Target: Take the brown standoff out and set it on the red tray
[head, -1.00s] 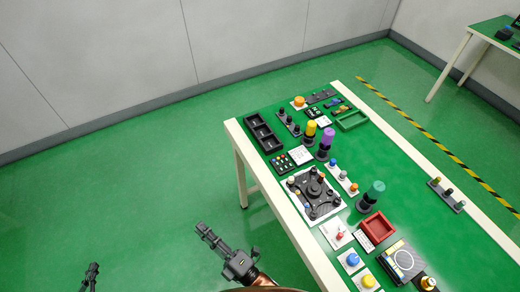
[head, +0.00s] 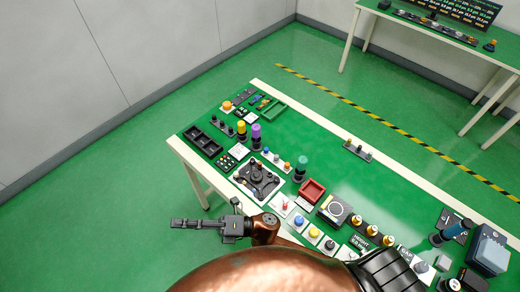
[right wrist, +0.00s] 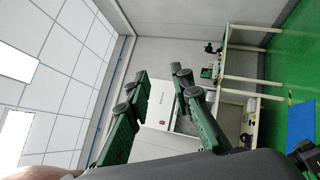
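The red tray (head: 312,190) is a small empty square tray near the middle of the green table. To its left, a black gimbal assembly (head: 258,179) sits on a white plate and carries several small posts. I cannot tell which post is the brown standoff at this size. My right gripper (head: 173,223) is off the table's near-left edge, over the floor, pointing left and away from the assembly. In the right wrist view, its two fingers (right wrist: 160,76) stand apart with nothing between them. My left gripper is not in view.
A purple-topped cylinder (head: 256,136), a yellow-topped cylinder (head: 241,128) and a teal-topped cylinder (head: 302,166) stand upright around the assembly. Black bins (head: 203,140) and a green tray (head: 275,110) lie at the far left end.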

